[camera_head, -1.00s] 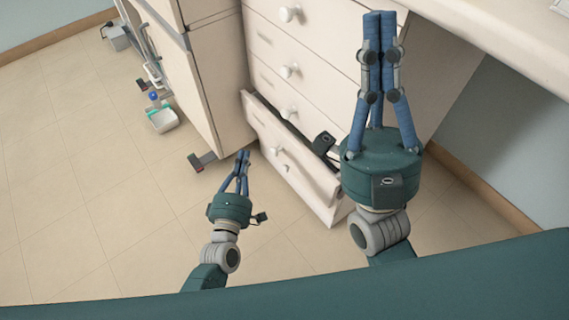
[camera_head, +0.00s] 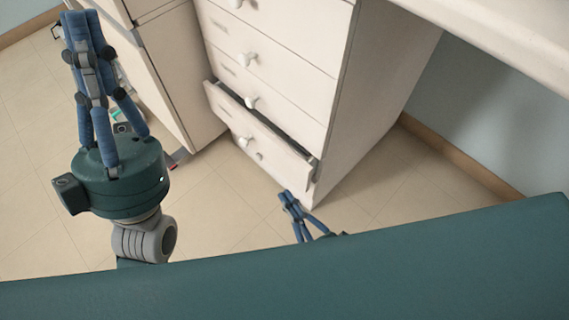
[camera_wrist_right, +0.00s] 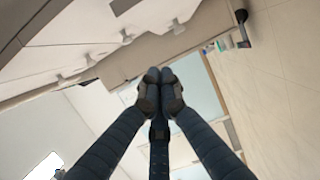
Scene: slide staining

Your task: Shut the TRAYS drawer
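The partly open drawer (camera_head: 275,149) is the low one in the white drawer unit. Its front stands a little out from the unit, with a dark gap along its top edge. I cannot read a label on it. My right gripper (camera_head: 287,197) is low, near the right end of the drawer front; whether it touches is unclear. In the right wrist view its fingers (camera_wrist_right: 158,75) are together with nothing seen between them. My left gripper (camera_head: 80,20) is raised at the far left, its fingers together and empty, away from the drawer.
Closed drawers with round knobs (camera_head: 245,60) sit above the open one. A cabinet (camera_head: 172,70) stands left of the unit. A white countertop (camera_head: 500,30) overhangs at the upper right. The tiled floor (camera_head: 215,215) in front is clear.

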